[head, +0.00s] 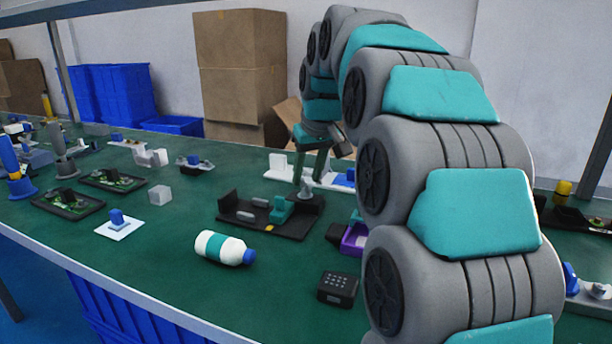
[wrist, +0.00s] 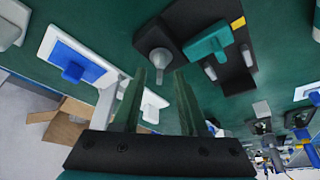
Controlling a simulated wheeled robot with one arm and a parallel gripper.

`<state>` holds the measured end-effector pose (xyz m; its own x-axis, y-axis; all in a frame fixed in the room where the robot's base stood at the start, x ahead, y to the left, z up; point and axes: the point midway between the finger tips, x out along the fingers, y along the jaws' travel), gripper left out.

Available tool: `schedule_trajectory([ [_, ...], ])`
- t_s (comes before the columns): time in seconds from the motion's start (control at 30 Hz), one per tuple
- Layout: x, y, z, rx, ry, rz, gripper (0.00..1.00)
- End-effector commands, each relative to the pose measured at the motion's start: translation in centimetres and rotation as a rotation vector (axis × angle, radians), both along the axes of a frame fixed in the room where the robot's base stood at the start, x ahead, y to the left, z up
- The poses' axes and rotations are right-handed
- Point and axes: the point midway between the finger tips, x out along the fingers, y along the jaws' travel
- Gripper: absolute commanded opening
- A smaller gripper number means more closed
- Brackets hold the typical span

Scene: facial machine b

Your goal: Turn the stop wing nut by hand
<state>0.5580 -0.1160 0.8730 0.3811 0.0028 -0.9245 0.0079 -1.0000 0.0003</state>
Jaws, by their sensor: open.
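A black fixture (head: 262,228) with a teal block (head: 281,209) sits on the green table; both show in the wrist view, the fixture (wrist: 232,75) and the block (wrist: 210,44). At its back right corner is a grey knob-like piece (head: 306,187), also in the wrist view (wrist: 160,60); it may be the stop wing nut, but its wings are not clear. My gripper (head: 308,178) points down over that corner. In the wrist view my gripper (wrist: 160,76) is open and empty, with the grey piece showing beyond and between the fingertips. Contact cannot be told.
A white plate with a blue piece (wrist: 74,71) lies beside the fixture. Several boards and parts fill the left. Cardboard boxes (head: 240,70) stand behind the table.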

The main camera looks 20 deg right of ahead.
Motion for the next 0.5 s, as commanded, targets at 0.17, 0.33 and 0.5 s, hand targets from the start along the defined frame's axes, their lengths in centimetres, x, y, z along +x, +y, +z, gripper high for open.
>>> schedule_trajectory([
  [0.17, 0.43, 0.0, -1.04, 0.0, 0.0, 0.0, 0.42],
  [0.33, 0.52, 0.0, -1.2, 0.0, -0.001, 0.0, 0.42],
  [0.5, 0.52, 0.01, -1.19, 0.0, -0.002, 0.001, 0.37],
])
